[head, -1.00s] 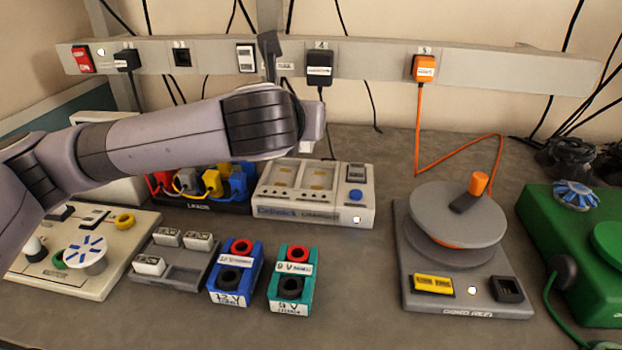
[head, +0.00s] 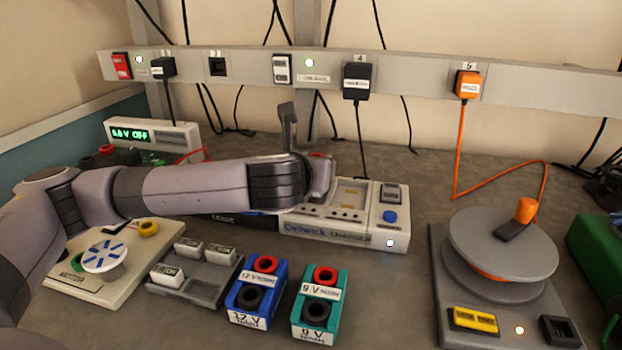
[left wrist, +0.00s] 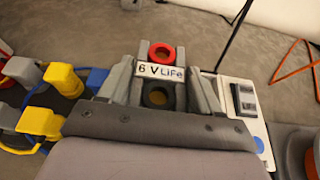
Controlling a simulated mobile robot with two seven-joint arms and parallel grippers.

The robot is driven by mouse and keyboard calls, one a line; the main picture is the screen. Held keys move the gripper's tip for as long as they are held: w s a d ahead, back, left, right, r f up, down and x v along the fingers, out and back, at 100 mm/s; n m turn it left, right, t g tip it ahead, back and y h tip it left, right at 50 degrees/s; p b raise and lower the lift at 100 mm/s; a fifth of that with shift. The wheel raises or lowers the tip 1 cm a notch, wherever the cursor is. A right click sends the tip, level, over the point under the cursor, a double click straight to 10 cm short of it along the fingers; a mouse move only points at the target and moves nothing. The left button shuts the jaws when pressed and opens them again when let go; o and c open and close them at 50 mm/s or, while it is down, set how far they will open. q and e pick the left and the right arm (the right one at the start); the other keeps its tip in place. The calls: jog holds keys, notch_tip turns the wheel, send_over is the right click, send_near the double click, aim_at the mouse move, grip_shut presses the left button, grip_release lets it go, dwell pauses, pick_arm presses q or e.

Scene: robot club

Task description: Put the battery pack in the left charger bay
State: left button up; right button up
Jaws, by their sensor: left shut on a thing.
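My left gripper (left wrist: 166,95) is shut on a grey battery pack labelled "6 V LiFe" (left wrist: 147,69), which has a red ring and a dark ring on its face. In the head view, a bit of the pack's red ring shows just behind my wrist. The pale charger (head: 398,215) stands at the back middle, with a blue button and a lit white lamp. My wrist and gripper are over its left part and hide the left bay. The right bay shows empty. I cannot tell whether the pack touches the charger. My right gripper is not in view.
A blue 12 V pack (head: 256,290) and a teal 9 V pack (head: 315,305) stand in front of the charger. A grey tray (head: 198,284) with small white blocks is left of them. A turntable device (head: 503,245) stands right. A socket rail (head: 424,80) runs behind.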

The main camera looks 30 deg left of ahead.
pick_arm(q)
notch_tip(320, 180, down, 2)
jog(key=o, duration=1.3)
jog(key=shift+f, duration=0.15)
jog(key=shift+s+r, duration=0.15)
jog(key=shift+r, duration=0.1)
jog(key=v, duration=1.1)
jog(key=shift+s+r+p, duration=0.2)
jog(key=shift+s+p, duration=0.05)
jog(key=shift+p, duration=0.1)
